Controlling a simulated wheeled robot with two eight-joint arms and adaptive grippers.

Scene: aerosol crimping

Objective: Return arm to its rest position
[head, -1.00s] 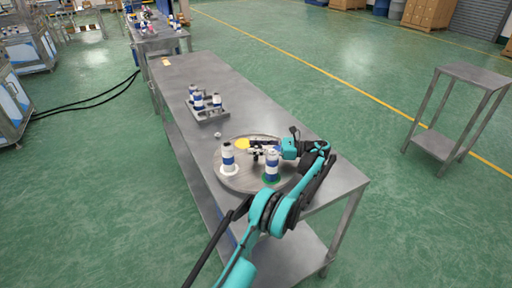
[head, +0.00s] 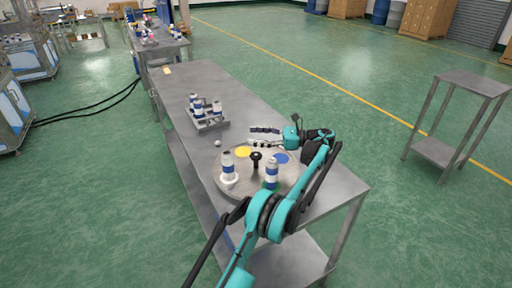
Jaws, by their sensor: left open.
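My left gripper (head: 265,136) is open and empty above the back edge of a round grey turntable (head: 252,185). Its teal arm (head: 285,205) comes in from the lower middle and bends back over the table. On the turntable a blue and white can (head: 228,165) stands on a white spot at the left. Another blue and white can (head: 272,174) stands on a green spot at the front right. A yellow spot (head: 243,152) and a blue spot (head: 280,158) are bare. A black knob (head: 256,160) stands at the turntable's centre. My right gripper is not in view.
The turntable rests on a long steel table (head: 185,85). A grey tray (head: 211,123) with several cans stands behind it, and a small pale ball-like part (head: 217,143) lies between them. A side table (head: 470,84) stands apart at the right on open green floor.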

